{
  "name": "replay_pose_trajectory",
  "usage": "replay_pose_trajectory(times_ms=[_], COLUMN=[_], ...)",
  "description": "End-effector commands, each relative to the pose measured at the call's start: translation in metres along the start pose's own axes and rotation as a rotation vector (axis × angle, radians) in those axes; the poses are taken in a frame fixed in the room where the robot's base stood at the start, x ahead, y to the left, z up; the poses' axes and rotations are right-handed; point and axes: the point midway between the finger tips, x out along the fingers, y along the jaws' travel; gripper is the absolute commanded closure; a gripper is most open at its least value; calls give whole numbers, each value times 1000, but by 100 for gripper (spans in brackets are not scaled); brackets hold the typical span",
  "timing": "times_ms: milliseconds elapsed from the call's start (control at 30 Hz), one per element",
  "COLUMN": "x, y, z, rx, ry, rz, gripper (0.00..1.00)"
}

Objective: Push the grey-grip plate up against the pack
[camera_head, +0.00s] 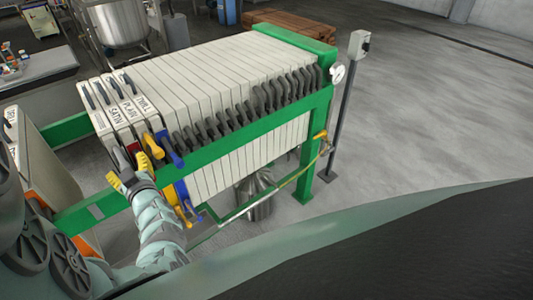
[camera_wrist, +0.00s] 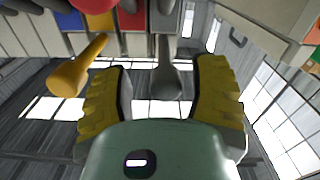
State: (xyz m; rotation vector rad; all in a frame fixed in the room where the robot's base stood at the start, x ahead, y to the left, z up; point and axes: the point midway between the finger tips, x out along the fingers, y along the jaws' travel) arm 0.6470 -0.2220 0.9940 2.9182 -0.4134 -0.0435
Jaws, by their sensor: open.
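The grey-grip plate (camera_head: 97,113) is the leftmost of the pale plates, labelled SATIN, hanging upright between green rails. Its grey grip (camera_wrist: 168,80) points down in the wrist view. My gripper (camera_head: 130,171) is at the near rail, with its yellow fingers open. In the wrist view the fingers stand either side of the grey grip, apart from it. The pack (camera_head: 215,85) of pale plates with dark grips stands to the right. Plates with red (camera_wrist: 132,18), yellow (camera_wrist: 76,74) and blue (camera_wrist: 69,18) grips stand between. I cannot tell how wide any gap is.
The green near rail (camera_head: 255,115) runs close beside my gripper. A pale end block with orange edges (camera_head: 35,160) stands to the left, with open space between it and the plates. A grey post (camera_head: 343,110) stands beyond the far end.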

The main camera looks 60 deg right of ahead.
Motion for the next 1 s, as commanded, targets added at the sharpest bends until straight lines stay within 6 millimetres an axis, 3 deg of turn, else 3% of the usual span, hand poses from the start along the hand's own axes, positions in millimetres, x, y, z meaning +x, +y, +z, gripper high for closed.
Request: replay_pose_trajectory(times_ms=[267, 1000], x=[-10, -113], y=[0, 2], z=[0, 1], rx=[-1, -1], ry=[1, -2], rz=[1, 4], gripper=[41, 41])
